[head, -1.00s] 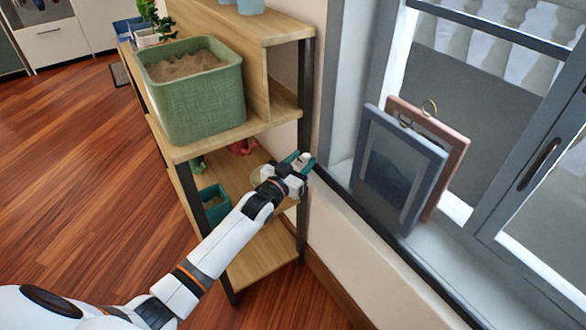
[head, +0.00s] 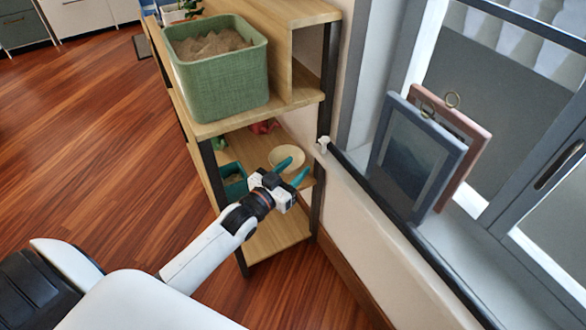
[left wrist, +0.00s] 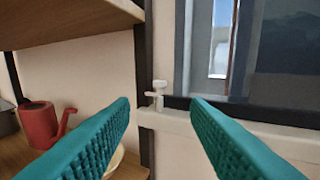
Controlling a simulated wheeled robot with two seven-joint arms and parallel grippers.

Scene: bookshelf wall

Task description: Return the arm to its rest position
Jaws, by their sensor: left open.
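My left gripper (head: 294,170) is open and empty beside the shelf's window end, with its teal fingers spread apart. In the left wrist view the open fingers (left wrist: 160,104) frame the wall and window ledge, with nothing between them. My left arm reaches in from the bottom left of the head view, elbow bent. A small white object (head: 322,145) stands at the near end of the window ledge, apart from the fingers. It also shows beyond the fingertips in the left wrist view (left wrist: 158,94). My right gripper is not in view.
The wooden shelf (head: 283,228) stands close to my gripper. It holds a green sand-filled bin (head: 220,85), a pale bowl (head: 283,153), a teal pot (head: 233,188) and a red watering can (left wrist: 38,122). Picture frames (head: 413,160) stand on the sill. Floor at left is clear.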

